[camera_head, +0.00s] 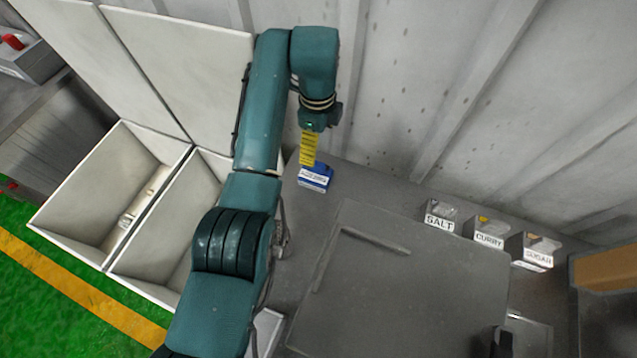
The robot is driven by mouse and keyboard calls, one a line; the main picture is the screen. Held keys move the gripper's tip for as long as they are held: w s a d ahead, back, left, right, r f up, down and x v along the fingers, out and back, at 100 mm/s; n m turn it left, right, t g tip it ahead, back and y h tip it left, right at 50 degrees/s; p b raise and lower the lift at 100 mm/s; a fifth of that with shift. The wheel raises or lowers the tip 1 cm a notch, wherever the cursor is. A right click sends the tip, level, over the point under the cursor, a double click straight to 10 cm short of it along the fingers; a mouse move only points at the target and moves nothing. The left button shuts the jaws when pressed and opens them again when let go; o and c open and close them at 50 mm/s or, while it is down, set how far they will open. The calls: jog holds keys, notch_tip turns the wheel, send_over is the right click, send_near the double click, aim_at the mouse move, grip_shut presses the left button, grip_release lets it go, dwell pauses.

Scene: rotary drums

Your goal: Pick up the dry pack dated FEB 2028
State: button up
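A small blue pack or box (315,178) with a white label stands on the grey counter near the wall. The print on its label is too small to read, so I cannot tell its date. My gripper (312,136) points down just above it. A yellow piece with dark marks (308,149) hangs below my wrist and reaches down to the blue thing. I cannot tell whether this yellow piece is a held pack or part of my gripper. My fingertips are not clearly seen. No readable FEB 2028 date shows.
Small containers labelled SALT (440,216), CURRY (487,233) and SUGAR (533,252) stand along the wall at the right. A large grey panel (375,285) covers the middle counter. Two open white bins (75,228) are at the left. A brown box (605,270) is far right.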

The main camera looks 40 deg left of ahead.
aim_at(316, 173)
jog(key=f+b, duration=0.1)
jog(key=f, duration=0.9)
jog(key=f+b, duration=0.1)
jog(key=f, duration=0.4)
jog(key=shift+s+a+f+b, duration=0.15)
jog(key=shift+s+f+b, duration=0.1)
jog(key=shift+f+b, duration=0.1)
jog(key=shift+r, duration=0.1)
jog(key=c, duration=1.3)
